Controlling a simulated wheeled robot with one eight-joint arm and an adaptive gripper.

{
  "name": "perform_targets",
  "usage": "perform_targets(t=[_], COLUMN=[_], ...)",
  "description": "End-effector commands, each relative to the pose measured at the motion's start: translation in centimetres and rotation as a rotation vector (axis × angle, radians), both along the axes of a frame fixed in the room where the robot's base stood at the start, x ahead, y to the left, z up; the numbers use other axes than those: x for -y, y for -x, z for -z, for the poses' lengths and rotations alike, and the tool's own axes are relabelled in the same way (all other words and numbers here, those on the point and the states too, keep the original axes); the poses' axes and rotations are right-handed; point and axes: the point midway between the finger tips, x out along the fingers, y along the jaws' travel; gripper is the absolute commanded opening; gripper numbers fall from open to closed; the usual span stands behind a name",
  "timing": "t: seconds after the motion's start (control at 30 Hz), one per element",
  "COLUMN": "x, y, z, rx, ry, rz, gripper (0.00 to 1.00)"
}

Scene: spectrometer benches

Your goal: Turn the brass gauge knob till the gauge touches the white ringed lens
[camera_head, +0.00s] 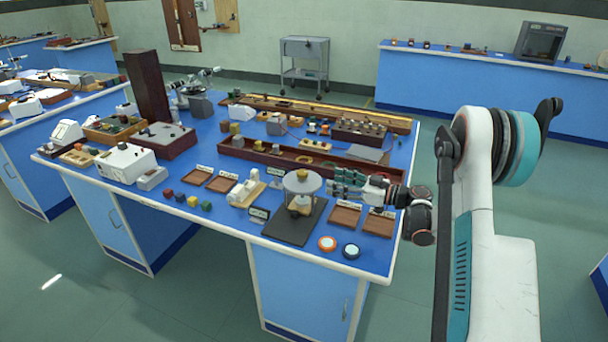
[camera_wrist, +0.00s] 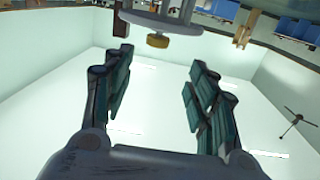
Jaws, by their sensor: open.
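The gauge (camera_head: 302,182) is a grey disc on a stand on a dark mat (camera_head: 274,226). Its brass knob (camera_head: 302,175) sits on top of the disc. In the wrist view, which appears upside down, the brass knob (camera_wrist: 158,41) hangs below the grey disc (camera_wrist: 180,24) at the top. My gripper (camera_head: 340,181) lies level, just right of the disc, fingers pointing left. In the wrist view my gripper (camera_wrist: 162,84) is open and empty, with the knob beyond the fingertips. A pale thing shows low under the disc; I cannot tell whether it is the white ringed lens.
An orange-ringed lens (camera_head: 327,243) and a dark-ringed lens (camera_head: 351,251) lie near the front edge. Wooden trays (camera_head: 345,216) stand right of the mat, below my gripper. A long wooden box (camera_head: 250,151) lies behind. A small white device (camera_head: 245,190) stands left of the gauge.

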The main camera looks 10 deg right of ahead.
Motion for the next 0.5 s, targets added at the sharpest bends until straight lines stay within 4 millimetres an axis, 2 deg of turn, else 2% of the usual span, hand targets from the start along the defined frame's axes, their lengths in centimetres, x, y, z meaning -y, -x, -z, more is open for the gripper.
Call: perform_targets(t=[0.1,0.23,0.5], x=[0.7,0.4,-3.0], y=[0.1,-0.2,-3.0], z=[0.8,1.0,1.1], rx=[0.034,0.046,0.043], ry=[-0.012,-0.014,-0.013], rz=[0.0,-0.001,-0.004], gripper=[0.53,0.53,0.53])
